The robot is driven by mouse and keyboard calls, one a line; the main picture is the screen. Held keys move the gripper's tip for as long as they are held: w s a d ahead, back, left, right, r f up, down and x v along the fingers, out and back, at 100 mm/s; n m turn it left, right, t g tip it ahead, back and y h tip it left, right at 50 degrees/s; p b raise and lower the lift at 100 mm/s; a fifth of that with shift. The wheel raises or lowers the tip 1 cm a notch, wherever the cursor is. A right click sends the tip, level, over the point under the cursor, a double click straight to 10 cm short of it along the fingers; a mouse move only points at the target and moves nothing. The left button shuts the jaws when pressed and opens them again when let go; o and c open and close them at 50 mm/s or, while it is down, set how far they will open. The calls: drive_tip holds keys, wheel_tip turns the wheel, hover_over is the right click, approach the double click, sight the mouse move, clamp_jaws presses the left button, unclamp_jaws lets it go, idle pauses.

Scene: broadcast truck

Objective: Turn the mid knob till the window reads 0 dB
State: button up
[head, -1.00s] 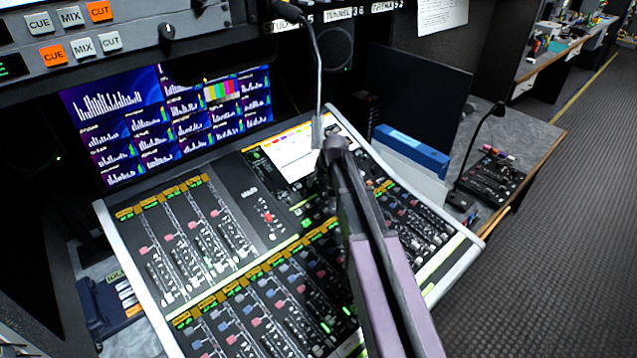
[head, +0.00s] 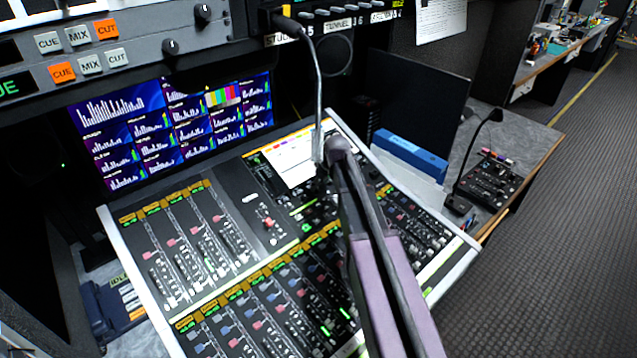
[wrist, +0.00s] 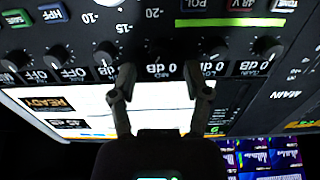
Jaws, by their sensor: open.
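The sloped mixing console (head: 255,212) fills the middle of the head view. In the wrist view, which is upside down, a row of black knobs crosses the upper part, each with a small label and readout. The mid knob (wrist: 160,50) appears to be the dark one between my fingers. The readout window (wrist: 158,70) by it seems to show 0 dB, though its small text is hard to be sure of. My gripper (wrist: 164,90) is open, with one finger on each side of that knob's column; contact is not clear. In the head view my arm hides the knob and gripper.
Neighbouring knobs (wrist: 104,54) and (wrist: 214,50) stand close on both sides. A gooseneck microphone (head: 318,90) rises behind the console near my arm. Monitor screens (head: 170,130) are at the back left. A blue binder (head: 410,155) lies to the right.

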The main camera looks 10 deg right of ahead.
drive_tip(key=shift+p+v, duration=5.05)
drive_tip(key=shift+v, duration=0.75)
drive_tip(key=s+a+f+m+g+b, duration=0.1)
drive_tip(key=s+f+m+b, duration=0.1)
drive_tip(key=s, duration=0.5)
drive_tip(key=s+f+m+g+h+b, duration=0.1)
drive_tip(key=s+f+m+b, duration=0.1)
drive_tip(key=s+f+b, duration=0.2)
drive_tip(key=s+a+f+m+g+h+b, duration=0.1)
drive_tip(key=s+f+b, duration=0.3)
drive_tip(key=s, duration=0.6)
drive_tip(key=shift+s+a+f+m+g, duration=0.3)
drive_tip(key=shift+f+m+g, duration=0.2)
drive_tip(key=shift+f, duration=0.25)
